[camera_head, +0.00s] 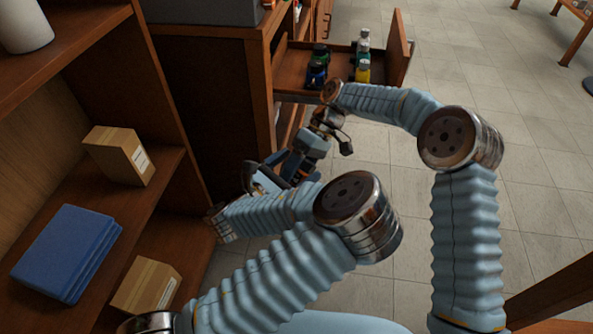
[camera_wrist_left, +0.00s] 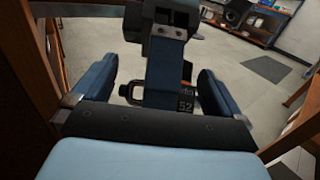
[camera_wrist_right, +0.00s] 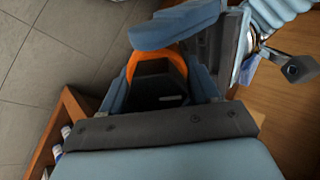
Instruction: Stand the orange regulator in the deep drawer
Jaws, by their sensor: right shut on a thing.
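My right gripper (camera_wrist_right: 160,82) is shut on the orange regulator, whose orange hoop (camera_wrist_right: 137,62) and black body (camera_wrist_right: 158,88) show in the right wrist view. In the left wrist view a dark regulator part (camera_wrist_left: 185,103) with a pale marking shows below my right gripper. My left gripper (camera_wrist_left: 155,78) is open, its blue fingers spread on either side of the right gripper and regulator. In the head view the left gripper (camera_head: 296,158) and right gripper face each other closely; the regulator cannot be made out there. An open wooden drawer (camera_head: 399,55) stands beyond them.
The drawer holds a blue item (camera_head: 317,76), a green item (camera_head: 320,55) and bottles (camera_head: 363,62). A wooden shelf (camera_head: 165,185) at left carries boxes (camera_head: 120,155) and blue binders (camera_head: 66,252).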

